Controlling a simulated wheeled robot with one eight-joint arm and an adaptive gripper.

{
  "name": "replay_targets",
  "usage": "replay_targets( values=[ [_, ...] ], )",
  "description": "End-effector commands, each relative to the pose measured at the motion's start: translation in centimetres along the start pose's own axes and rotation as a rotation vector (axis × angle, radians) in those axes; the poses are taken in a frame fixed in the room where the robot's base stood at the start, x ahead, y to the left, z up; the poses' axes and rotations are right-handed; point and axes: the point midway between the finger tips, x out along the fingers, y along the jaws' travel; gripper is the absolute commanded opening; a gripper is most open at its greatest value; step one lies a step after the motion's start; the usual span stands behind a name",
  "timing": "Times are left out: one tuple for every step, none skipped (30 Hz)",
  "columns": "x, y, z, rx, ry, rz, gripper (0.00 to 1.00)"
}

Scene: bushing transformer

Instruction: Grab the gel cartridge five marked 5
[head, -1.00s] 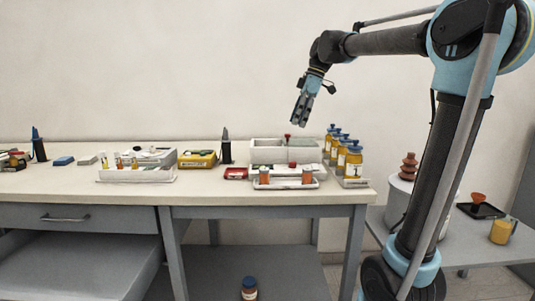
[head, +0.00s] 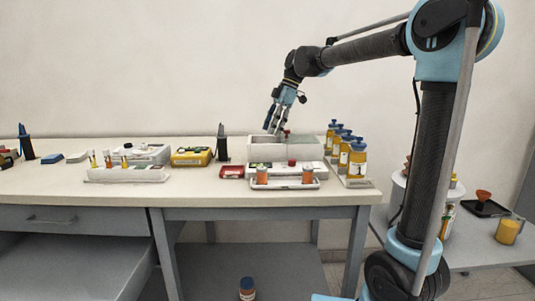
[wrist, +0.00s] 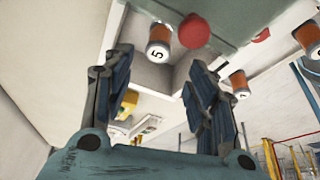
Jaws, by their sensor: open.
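The gel cartridge marked 5 (wrist: 158,50) shows in the wrist view as an orange cylinder with a pale end bearing a black 5. It lies just beyond my fingertips, between them in the picture, with no contact visible. My gripper (wrist: 158,64) is open and empty. In the head view my gripper (head: 272,122) points down over the white divided bin (head: 265,151) at the back of the bench. I cannot pick out the 5 in the head view.
Other orange cartridges (wrist: 240,84) (wrist: 308,38) and a red knob (wrist: 193,30) are close by in the wrist view. A white tray (head: 285,185) with two orange cylinders stands before the bin. Several yellow bottles (head: 357,160) stand right of it.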

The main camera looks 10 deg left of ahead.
Motion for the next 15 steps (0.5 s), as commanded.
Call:
replay_targets(
  values=[
    [0.7, 0.0, 0.0, -0.001, 0.000, 0.000, 0.52],
    [1.1, 0.0, 0.0, -0.001, 0.000, 0.000, 0.52],
    [1.5, 0.0, 0.0, -0.001, 0.000, -0.001, 0.52],
    [1.7, 0.0, 0.0, -0.001, 0.000, 0.000, 0.52],
    [1.9, 0.0, 0.0, -0.001, 0.000, 0.000, 0.52],
    [2.1, 0.0, 0.0, 0.000, 0.000, 0.000, 0.52],
    [2.2, 0.0, 0.0, 0.000, 0.000, 0.000, 0.52],
    [2.3, 0.0, 0.0, 0.000, 0.000, 0.000, 0.52],
    [2.5, 0.1, 0.0, 0.000, 0.000, 0.000, 0.52],
    [2.8, 0.1, 0.1, 0.000, 0.000, 0.000, 0.52],
    [3.0, 0.2, 0.1, 0.000, 0.000, 0.000, 0.52],
    [3.5, 0.3, 0.2, 0.000, 0.000, 0.000, 0.52],
    [3.9, 0.3, 0.2, 0.000, 0.000, 0.000, 0.52],
    [4.3, 0.4, 0.3, 0.000, 0.000, 0.000, 0.52],
    [4.9, 0.5, 0.4, 0.000, 0.000, 0.000, 0.52]
  ],
)
